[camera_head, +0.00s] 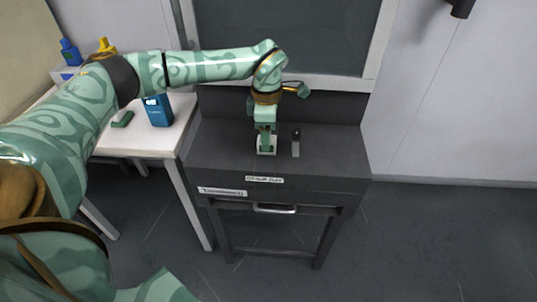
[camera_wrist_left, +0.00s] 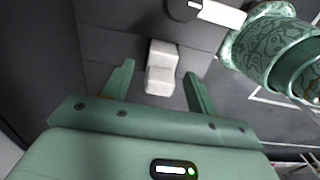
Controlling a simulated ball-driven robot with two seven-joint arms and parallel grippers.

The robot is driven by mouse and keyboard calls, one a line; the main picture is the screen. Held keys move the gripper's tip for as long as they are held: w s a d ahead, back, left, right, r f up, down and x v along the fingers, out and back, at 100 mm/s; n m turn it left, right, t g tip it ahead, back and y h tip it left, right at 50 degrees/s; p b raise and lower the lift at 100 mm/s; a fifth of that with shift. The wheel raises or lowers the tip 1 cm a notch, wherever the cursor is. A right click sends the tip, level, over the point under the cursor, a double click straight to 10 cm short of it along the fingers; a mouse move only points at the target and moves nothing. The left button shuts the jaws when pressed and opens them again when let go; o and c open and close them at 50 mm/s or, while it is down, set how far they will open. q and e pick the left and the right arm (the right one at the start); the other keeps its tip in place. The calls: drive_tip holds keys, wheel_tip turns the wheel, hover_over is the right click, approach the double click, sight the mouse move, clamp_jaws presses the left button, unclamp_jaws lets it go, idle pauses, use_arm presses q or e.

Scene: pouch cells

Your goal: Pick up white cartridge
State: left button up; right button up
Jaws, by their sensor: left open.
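The white cartridge (camera_wrist_left: 161,68) is a small pale block with a stepped shape. In the left wrist view it lies between the two fingers of my open left gripper (camera_wrist_left: 158,72), with visible gaps to both fingers. In the head view my left gripper (camera_head: 265,138) points down over the dark cabinet top, and the cartridge (camera_head: 266,151) shows only partly at its fingertips. My right gripper is not in view.
A grey upright piece with a black top (camera_head: 296,143) stands just right of the gripper on the dark cabinet (camera_head: 335,160). A white table (camera_head: 150,143) at the left holds a blue device (camera_head: 158,111) and a green item (camera_head: 122,119). The cabinet top's right side is clear.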

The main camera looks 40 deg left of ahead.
use_arm(q)
wheel_tip(320, 180, down, 3)
drive_tip(key=shift+b, duration=0.3)
drive_tip(key=shift+r, duration=0.2)
clamp_jaws()
